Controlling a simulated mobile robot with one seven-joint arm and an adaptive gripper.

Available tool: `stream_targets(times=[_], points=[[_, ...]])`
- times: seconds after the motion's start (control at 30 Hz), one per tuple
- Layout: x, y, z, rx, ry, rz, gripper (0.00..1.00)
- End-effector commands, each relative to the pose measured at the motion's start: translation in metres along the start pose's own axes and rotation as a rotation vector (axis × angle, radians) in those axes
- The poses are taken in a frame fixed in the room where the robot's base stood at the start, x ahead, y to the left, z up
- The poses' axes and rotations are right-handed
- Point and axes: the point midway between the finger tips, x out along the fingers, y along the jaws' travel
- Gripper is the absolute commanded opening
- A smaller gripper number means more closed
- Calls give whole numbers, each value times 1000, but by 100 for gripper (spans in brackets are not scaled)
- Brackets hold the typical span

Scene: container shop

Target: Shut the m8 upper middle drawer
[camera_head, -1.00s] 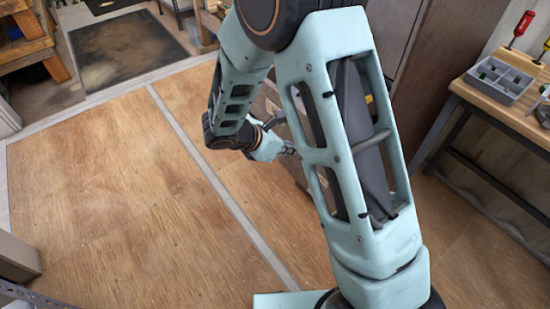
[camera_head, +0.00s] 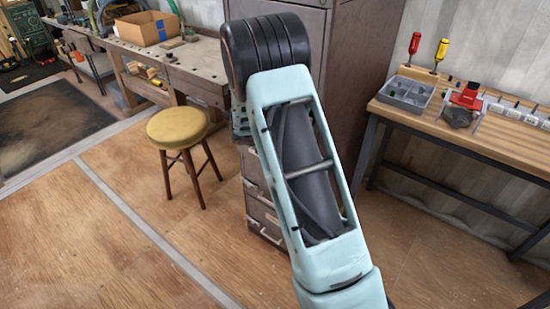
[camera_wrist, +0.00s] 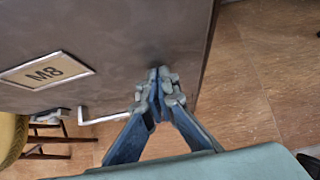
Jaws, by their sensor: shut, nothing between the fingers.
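In the wrist view, a dark grey-brown panel (camera_wrist: 110,40) carries a framed M8 label (camera_wrist: 45,72). A pale bar handle (camera_wrist: 105,118) shows just beyond the panel's lower edge. My gripper (camera_wrist: 158,78) is shut and empty, its fingertips over the panel near its right-hand end; I cannot tell whether they touch it. In the head view, drawer fronts with pale handles (camera_head: 265,236) show low down, beside my arm. My arm hides much of this unit and my gripper there. How far the upper middle drawer stands out cannot be seen.
A yellow round stool (camera_head: 178,126) stands left of the drawers, before a workbench (camera_head: 190,72) with a cardboard box (camera_head: 146,28). A tall cabinet (camera_head: 352,70) is behind my arm. A wooden-topped table (camera_head: 470,125) with tools stands right. Floor at left front is clear.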

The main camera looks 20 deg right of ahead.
Motion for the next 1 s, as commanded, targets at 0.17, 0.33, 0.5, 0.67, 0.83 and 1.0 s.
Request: stream_targets(times=[0.17, 0.33, 0.5, 0.67, 0.83, 1.0], points=[[17, -1, 18, 1, -1, -1, 0], [24, 0, 25, -1, 0, 0, 0], [27, 0, 28, 0, -1, 0, 0], [28, 0, 29, 1, -3, -1, 0], [28, 0, 30, 2, -6, -1, 0], [24, 2, 28, 2, -6, 0, 0]])
